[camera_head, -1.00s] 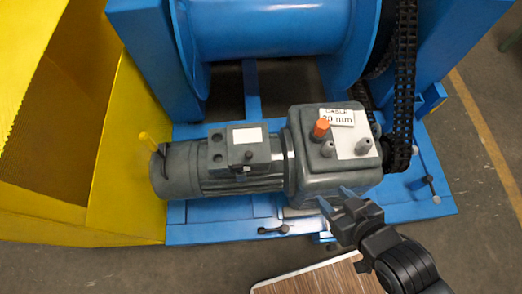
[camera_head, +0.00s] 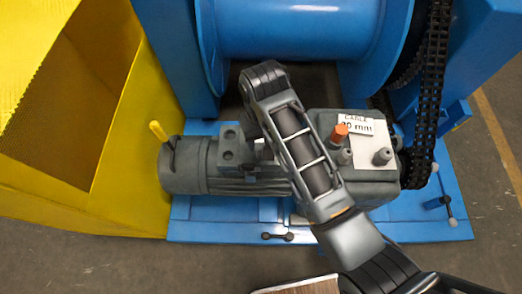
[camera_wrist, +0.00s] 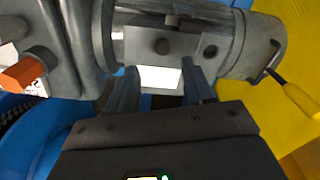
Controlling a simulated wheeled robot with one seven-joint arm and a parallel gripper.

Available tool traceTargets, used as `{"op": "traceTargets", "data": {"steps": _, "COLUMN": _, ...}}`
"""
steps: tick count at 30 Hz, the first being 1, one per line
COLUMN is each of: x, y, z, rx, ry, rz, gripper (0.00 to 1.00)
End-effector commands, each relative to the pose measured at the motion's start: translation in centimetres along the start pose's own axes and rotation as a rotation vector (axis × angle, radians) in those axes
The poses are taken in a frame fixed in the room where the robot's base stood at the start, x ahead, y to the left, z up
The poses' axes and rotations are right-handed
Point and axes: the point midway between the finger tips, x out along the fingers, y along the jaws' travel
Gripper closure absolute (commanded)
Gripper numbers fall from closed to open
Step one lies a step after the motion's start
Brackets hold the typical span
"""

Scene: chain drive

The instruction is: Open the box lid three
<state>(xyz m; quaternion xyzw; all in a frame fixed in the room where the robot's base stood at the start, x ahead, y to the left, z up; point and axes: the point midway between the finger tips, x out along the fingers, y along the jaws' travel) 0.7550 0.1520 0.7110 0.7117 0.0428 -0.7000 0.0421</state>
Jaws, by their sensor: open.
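The grey motor (camera_head: 185,165) lies on a blue base, with a small grey box (camera_head: 229,148) on its top. In the head view my arm covers the right part of this box, and my gripper is hidden behind the arm. In the wrist view my gripper (camera_wrist: 160,76) is open, its two fingers pointing at the box (camera_wrist: 185,44). A white plate (camera_wrist: 160,78) on the box shows between the fingers, with nothing held. I cannot tell whether the fingers touch the box. No raised lid shows.
The gearbox (camera_head: 370,185) with an orange plug (camera_head: 342,130) and grey knobs stands right of the motor. A black chain (camera_head: 428,95) runs beside it. A yellow lever (camera_head: 158,131) and a yellow bin (camera_head: 110,190) are at left. The blue drum (camera_head: 310,35) is behind.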

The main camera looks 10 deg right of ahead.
Motion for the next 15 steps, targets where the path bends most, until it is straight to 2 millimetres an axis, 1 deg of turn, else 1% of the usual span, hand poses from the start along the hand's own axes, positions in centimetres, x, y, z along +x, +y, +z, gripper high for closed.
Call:
{"op": "traceTargets", "data": {"steps": 2, "x": -0.2, "y": -0.3, "z": -0.3, "rx": -0.001, "ry": -0.014, "rz": 0.000, "gripper": 0.48}}
{"op": "traceTargets", "data": {"steps": 5, "x": 0.3, "y": -0.4, "z": -0.3, "rx": -0.001, "ry": -0.021, "rz": 0.001, "gripper": 0.48}}
{"op": "traceTargets", "data": {"steps": 15, "x": 5.3, "y": -0.4, "z": -0.1, "rx": -0.002, "ry": -0.020, "rz": 0.001, "gripper": 0.48}}
